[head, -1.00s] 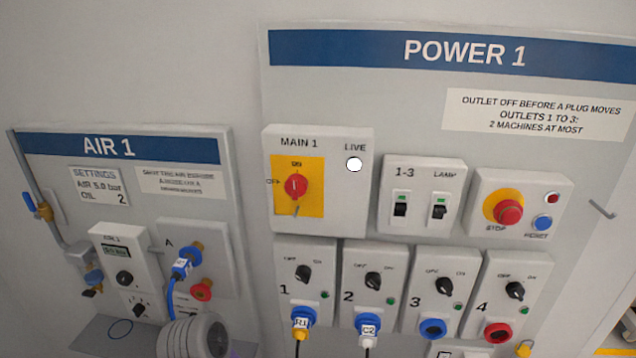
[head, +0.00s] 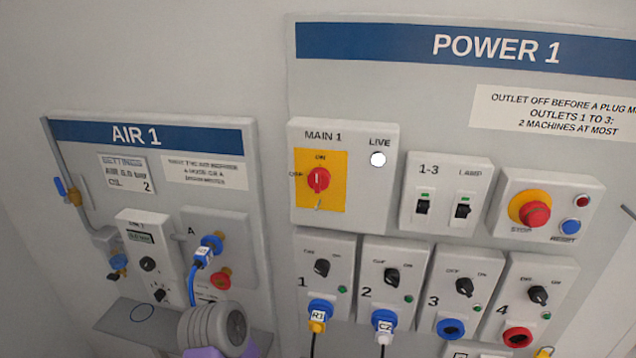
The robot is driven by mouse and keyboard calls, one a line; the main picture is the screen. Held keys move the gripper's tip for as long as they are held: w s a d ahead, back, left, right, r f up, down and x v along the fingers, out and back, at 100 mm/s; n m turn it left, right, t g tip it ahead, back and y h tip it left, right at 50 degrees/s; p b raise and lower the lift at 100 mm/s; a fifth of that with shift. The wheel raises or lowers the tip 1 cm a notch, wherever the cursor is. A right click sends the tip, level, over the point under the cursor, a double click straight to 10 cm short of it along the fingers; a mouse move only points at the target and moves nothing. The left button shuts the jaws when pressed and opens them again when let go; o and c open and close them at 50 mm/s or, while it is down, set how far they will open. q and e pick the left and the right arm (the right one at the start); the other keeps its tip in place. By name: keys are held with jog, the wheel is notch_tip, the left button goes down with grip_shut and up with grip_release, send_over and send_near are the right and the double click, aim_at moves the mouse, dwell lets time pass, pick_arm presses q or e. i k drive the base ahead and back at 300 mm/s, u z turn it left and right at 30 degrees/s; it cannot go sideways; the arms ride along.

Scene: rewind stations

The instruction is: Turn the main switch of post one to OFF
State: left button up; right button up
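The main switch of post one is a red rotary knob (head: 318,180) on a yellow plate (head: 335,158). It sits in the light grey box marked MAIN 1 (head: 310,220) on the POWER 1 panel. ON is printed above the knob and OFF to its left. The knob's grip looks upright, in line with ON. The round LIVE lamp (head: 378,160) at the box's upper right shows bright white.
Right of MAIN 1 are the 1-3 and LAMP switches (head: 445,215) and a red STOP button (head: 536,214). Below are several numbered outlets, with plugs in 1 (head: 318,312) and 2 (head: 385,318). The AIR 1 panel (head: 235,140) and a grey ribbed round thing (head: 236,328) are left.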

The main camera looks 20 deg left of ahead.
aim_at(319, 179)
jog(key=k, duration=0.5)
jog(key=u, duration=1.25)
jog(key=i, duration=0.7)
jog(key=z, duration=1.65)
